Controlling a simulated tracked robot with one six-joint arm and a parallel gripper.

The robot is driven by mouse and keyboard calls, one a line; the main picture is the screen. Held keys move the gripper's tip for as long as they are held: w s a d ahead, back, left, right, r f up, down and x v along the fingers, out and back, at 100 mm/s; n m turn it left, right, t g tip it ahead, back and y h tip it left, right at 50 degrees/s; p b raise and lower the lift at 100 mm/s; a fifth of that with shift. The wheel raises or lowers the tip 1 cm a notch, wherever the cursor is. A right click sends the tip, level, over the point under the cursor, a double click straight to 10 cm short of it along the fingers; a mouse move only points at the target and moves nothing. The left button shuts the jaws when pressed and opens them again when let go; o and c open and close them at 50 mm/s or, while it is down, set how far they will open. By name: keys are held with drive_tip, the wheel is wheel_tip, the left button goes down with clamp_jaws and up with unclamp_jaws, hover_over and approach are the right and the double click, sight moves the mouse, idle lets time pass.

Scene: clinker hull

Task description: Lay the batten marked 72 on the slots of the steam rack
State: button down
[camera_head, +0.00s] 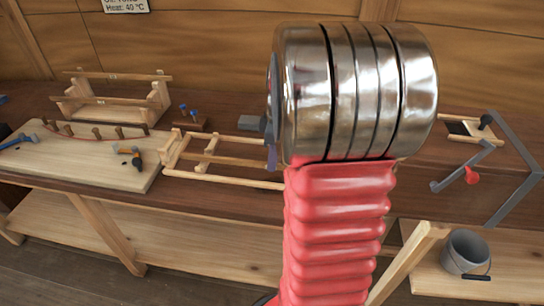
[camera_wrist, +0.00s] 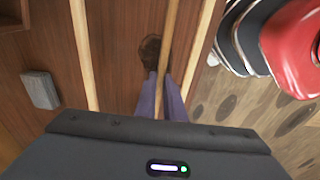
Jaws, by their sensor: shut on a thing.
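My gripper (camera_wrist: 162,82) shows its two purple fingers shut on a slim brown batten (camera_wrist: 172,28) in the wrist view. The number on it cannot be read. In the head view this batten (camera_head: 225,160) runs between the two long rails of a low wooden frame (camera_head: 215,179), roughly parallel to them; I cannot tell whether it touches the frame. A wooden stand (camera_head: 157,97) at the back left carries two battens, the rear one (camera_head: 135,76) with a small pale tag. I cannot tell by sight which of the two is the steam rack. My arm hides the frame's right end.
A pale board (camera_head: 85,160) with pegs, a mallet-like tool (camera_head: 130,155) and a blue-handled tool (camera_head: 18,141) lies at the left. A small block with blue-topped items (camera_head: 190,120) stands behind the frame. A grey bucket (camera_head: 466,252) is on the lower shelf, right.

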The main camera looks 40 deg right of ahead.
drive_tip(key=c, duration=1.8)
unclamp_jaws()
drive_tip(key=shift+o, duration=0.2)
wheel_tip(320, 180, up, 14)
drive_tip(key=s, duration=0.1)
drive_tip(key=shift+d+f, duration=0.2)
drive_tip(key=shift+d, duration=0.25)
